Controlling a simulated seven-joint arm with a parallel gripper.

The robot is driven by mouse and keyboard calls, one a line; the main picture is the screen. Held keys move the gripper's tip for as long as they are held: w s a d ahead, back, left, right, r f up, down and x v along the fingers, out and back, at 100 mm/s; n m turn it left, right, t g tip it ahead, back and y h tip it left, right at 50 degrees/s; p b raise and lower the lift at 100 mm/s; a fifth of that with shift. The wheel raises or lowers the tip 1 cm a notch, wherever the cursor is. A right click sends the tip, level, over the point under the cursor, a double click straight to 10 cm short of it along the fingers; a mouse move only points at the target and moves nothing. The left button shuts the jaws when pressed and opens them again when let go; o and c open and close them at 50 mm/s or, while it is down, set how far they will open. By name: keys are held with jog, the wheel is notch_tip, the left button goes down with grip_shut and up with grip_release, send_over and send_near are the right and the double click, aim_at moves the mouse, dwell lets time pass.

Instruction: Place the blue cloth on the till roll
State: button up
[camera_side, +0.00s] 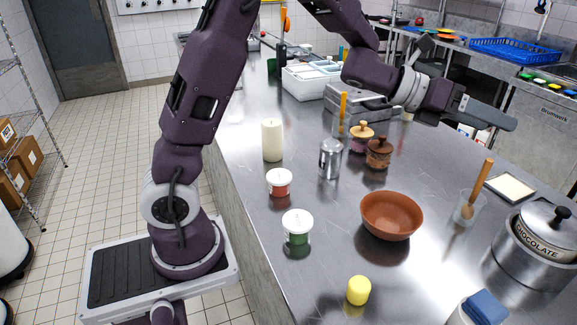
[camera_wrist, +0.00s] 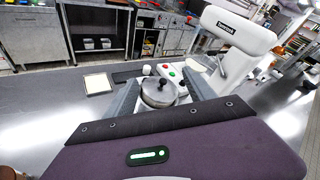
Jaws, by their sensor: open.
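A blue folded piece (camera_side: 487,306), which looks like the blue cloth, is at the bottom right edge of the side view. A white object (camera_side: 461,312) shows under or beside it. Both are cut off by the frame, so I cannot tell whether the white object is the till roll or whether they touch. No other clear till roll shows. My gripper (camera_side: 492,117) is open and empty, high above the far right part of the counter, well away from the blue piece.
A lidded chocolate pot (camera_side: 540,243), a glass with a wooden-handled tool (camera_side: 468,208) and a brown bowl (camera_side: 391,216) stand on the steel counter. Jars, a white candle (camera_side: 272,141) and a yellow cylinder (camera_side: 358,291) stand further left. A white appliance (camera_wrist: 235,45) shows in the wrist view.

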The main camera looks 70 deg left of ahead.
jog(key=s+a+r+n+t+y, duration=0.1)
jog(key=s+a+r+n+y, duration=0.3)
jog(key=n, duration=0.6)
jog(key=s+a+r+n+y, duration=0.3)
jog(key=s+a+n+y, duration=0.25)
jog(key=n, duration=0.35)
jog(key=s+d+f+n+g, duration=0.1)
jog(key=s+f+n+g, duration=0.1)
jog(key=s+n, duration=0.4)
jog(key=s+d+f+n+g, duration=0.1)
jog(key=s+f+n+g, duration=0.2)
jog(key=s, duration=0.9)
jog(key=s+d+f+n+g+h, duration=0.1)
jog(key=s+f+n+g, duration=0.1)
jog(key=s+f+n, duration=0.3)
jog(key=s+n, duration=0.4)
jog(key=shift+s+d+f+g, duration=0.25)
jog(key=shift+s+d+g, duration=0.05)
jog(key=shift+s, duration=0.05)
